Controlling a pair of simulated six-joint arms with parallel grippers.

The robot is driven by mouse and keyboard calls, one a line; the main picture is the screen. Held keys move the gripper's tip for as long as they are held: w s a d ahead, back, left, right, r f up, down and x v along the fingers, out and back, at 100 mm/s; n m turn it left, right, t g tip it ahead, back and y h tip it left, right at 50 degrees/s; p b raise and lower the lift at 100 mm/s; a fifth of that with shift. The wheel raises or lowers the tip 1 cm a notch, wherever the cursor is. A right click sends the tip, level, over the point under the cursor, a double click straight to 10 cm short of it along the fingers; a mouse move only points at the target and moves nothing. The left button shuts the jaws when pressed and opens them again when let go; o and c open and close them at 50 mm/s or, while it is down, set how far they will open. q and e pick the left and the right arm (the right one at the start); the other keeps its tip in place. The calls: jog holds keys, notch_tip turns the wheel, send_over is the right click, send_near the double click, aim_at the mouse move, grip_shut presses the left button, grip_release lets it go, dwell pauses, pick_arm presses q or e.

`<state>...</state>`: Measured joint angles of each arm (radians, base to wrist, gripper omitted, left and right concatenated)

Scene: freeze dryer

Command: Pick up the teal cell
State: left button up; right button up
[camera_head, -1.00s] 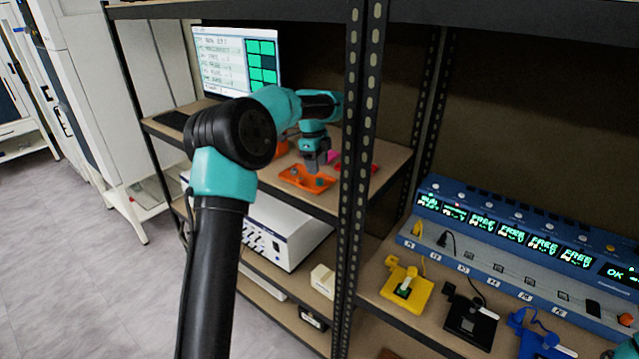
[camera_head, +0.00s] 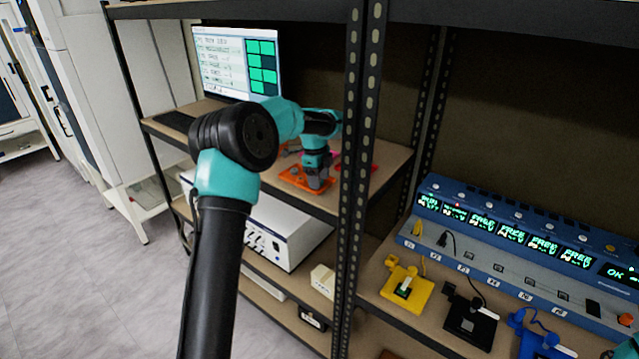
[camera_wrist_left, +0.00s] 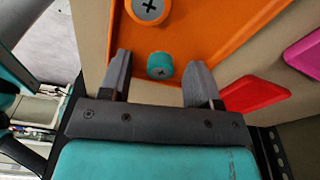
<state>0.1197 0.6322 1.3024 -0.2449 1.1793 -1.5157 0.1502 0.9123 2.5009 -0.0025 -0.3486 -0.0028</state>
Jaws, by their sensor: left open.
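My left gripper (camera_wrist_left: 160,78) is open, with one finger on each side of the teal cell and a gap to each. In the head view, my left gripper (camera_head: 318,183) is down over the orange tray (camera_head: 292,178), and it hides the cell there. My right gripper is not in view.
A red tray (camera_wrist_left: 255,93) and a magenta tray (camera_wrist_left: 305,52) lie beside the orange one. A shelf post (camera_head: 357,150) stands just right of my left arm. A monitor (camera_head: 237,62) stands at the back left.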

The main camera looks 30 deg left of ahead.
pick_arm(q)
jog(key=shift+c, duration=0.4)
jog(key=c, duration=0.9)
notch_tip(320, 180, up, 10)
dwell(0.5)
